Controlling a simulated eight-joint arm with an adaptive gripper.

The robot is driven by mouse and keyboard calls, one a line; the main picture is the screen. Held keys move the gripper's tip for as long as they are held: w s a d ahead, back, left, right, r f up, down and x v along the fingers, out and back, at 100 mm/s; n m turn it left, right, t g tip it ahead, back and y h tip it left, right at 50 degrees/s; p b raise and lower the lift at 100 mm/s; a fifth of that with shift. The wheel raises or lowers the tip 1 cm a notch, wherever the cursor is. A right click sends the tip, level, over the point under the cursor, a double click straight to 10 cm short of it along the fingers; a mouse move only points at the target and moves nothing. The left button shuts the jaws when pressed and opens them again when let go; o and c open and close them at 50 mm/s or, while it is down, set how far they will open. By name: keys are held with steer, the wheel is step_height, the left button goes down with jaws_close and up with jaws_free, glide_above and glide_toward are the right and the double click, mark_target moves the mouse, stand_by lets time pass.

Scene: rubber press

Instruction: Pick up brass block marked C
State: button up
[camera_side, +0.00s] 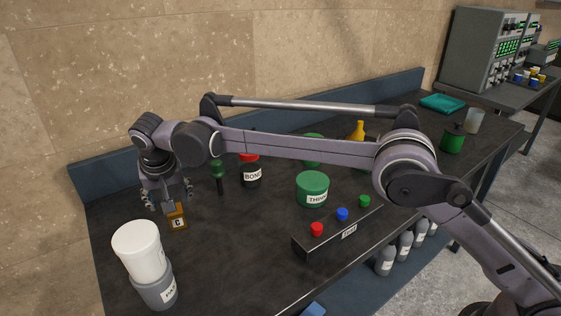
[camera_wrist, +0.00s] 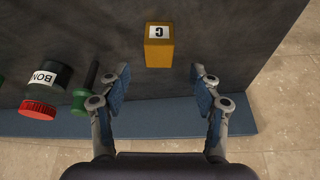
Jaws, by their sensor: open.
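The brass block marked C (camera_side: 177,218) stands on the dark bench top at the left in the side view, with its label facing the camera. In the wrist view the brass block (camera_wrist: 159,51) lies ahead of the fingertips, roughly midway between them and a little beyond. My gripper (camera_side: 167,200) is open and empty, low over the bench and right behind the block in the side view. In the wrist view my gripper (camera_wrist: 161,75) shows its two fingers spread wider than the block.
A white-capped grey jar (camera_side: 140,255) stands in front of the block. A green-handled tool (camera_side: 218,175) and the BOND jar (camera_side: 251,172) stand to the right; the jar also shows in the wrist view (camera_wrist: 48,85). A button box (camera_side: 337,232) and a green tin (camera_side: 312,188) stand farther right.

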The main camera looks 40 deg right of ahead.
mark_target(176, 216)
steer(key=shift+x, duration=3.35)
steer(key=shift+d+r, duration=0.1)
jaws_close()
